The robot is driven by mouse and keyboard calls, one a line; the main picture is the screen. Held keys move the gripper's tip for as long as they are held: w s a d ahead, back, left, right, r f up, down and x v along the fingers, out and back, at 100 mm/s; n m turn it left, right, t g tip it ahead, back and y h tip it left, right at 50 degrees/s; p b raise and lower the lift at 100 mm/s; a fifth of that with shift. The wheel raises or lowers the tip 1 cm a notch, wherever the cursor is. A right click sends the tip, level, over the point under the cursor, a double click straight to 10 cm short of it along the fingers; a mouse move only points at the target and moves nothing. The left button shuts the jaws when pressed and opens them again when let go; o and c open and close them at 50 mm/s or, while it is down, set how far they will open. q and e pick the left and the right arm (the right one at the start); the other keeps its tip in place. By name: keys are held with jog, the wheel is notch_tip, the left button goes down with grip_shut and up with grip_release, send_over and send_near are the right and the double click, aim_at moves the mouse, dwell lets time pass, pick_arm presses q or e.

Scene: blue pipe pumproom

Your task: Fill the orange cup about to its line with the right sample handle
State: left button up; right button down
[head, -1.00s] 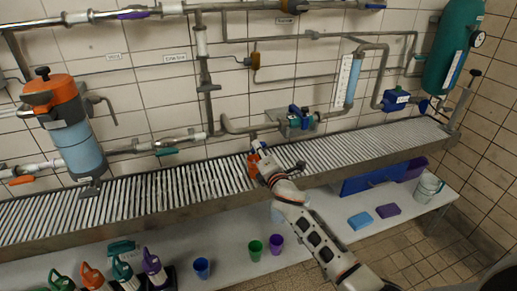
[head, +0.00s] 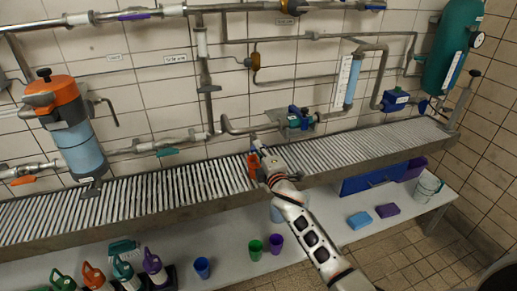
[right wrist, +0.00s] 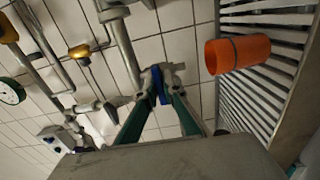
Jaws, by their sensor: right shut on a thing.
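The orange cup (head: 253,166) stands on the slatted drain grating beside my right gripper. It also shows in the right wrist view (right wrist: 238,53), apart from the fingers, with a dark line around it; its fill level is hidden. My right gripper (head: 259,147) is over the grating near the wall pipes. In the right wrist view its two green fingers (right wrist: 160,90) are shut on a small blue handle (right wrist: 157,84) at the pipework. Whether liquid flows cannot be told. My left gripper is not in view.
The grating (head: 200,178) runs along the wall under pipes and valves. Green (head: 255,249) and purple (head: 276,243) cups and several coloured jugs stand on the lower bench. An orange-topped cylinder (head: 70,125) hangs at the left, a green tank (head: 455,45) at the right.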

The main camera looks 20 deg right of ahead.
dwell(0.3)
jog(key=c, duration=2.2)
grip_release()
jog(key=s, duration=1.2)
jog(key=shift+d, duration=0.2)
